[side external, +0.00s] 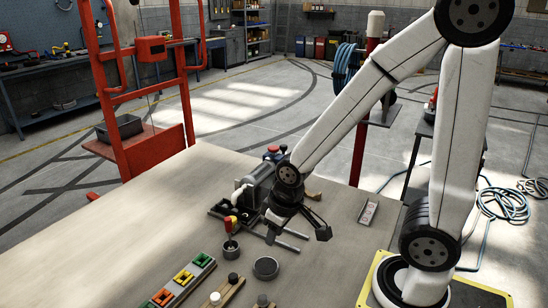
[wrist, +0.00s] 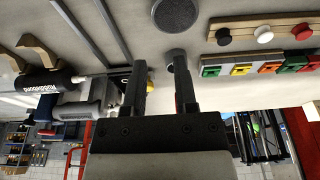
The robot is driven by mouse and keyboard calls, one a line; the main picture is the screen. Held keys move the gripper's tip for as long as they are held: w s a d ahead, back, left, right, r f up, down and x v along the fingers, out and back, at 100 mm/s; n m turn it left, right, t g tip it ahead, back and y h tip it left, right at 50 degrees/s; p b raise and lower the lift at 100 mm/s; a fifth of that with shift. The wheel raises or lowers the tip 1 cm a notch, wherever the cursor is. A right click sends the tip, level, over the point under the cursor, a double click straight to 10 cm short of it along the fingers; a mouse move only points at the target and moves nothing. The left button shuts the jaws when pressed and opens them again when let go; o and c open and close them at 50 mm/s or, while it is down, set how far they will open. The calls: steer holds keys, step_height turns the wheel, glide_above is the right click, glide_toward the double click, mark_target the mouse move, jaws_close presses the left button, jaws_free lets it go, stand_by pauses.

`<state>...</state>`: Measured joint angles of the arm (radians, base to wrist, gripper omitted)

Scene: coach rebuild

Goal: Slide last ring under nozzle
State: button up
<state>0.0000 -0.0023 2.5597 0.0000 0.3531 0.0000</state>
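My gripper (side external: 297,228) hangs over the table beside the grey machine (side external: 262,182). In the wrist view its two dark fingers (wrist: 158,75) stand apart with no held part visible between them. Square coloured ring-like pieces, green, yellow and orange (side external: 183,277), sit in a grey rack to the front left; they also show at the right in the wrist view (wrist: 242,70). A black labelled cylinder with a pale tip (wrist: 50,82), possibly the nozzle, lies at the left in the wrist view. I cannot tell which ring is the last one.
A small cup with a red and yellow tool (side external: 230,246) and a round dish (side external: 266,267) stand near my gripper. Wooden strips with knobs (side external: 228,292) lie in front. Two grey rails (wrist: 66,30) run from the machine. The left of the table (side external: 120,225) is clear.

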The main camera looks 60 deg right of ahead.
steer(key=shift+o, duration=0.7)
steer(key=shift+r, duration=0.2)
steer(key=shift+w+v, duration=0.75)
steer(key=shift+v, duration=2.6)
steer(key=w+d+m+g, duration=0.1)
steer(key=w+d, duration=0.1)
steer(key=w, duration=0.6)
steer(key=w+d+m+g, duration=0.2)
steer(key=w+d, duration=0.1)
steer(key=w, duration=0.5)
steer(key=shift+s+a+f, duration=0.1)
steer(key=shift+a+f, duration=0.05)
steer(key=shift+f, duration=1.05)
steer(key=shift+a+f, duration=0.1)
steer(key=shift+f, duration=1.1)
steer(key=shift+f, duration=0.1)
steer(key=shift+f, duration=3.8)
jaws_close()
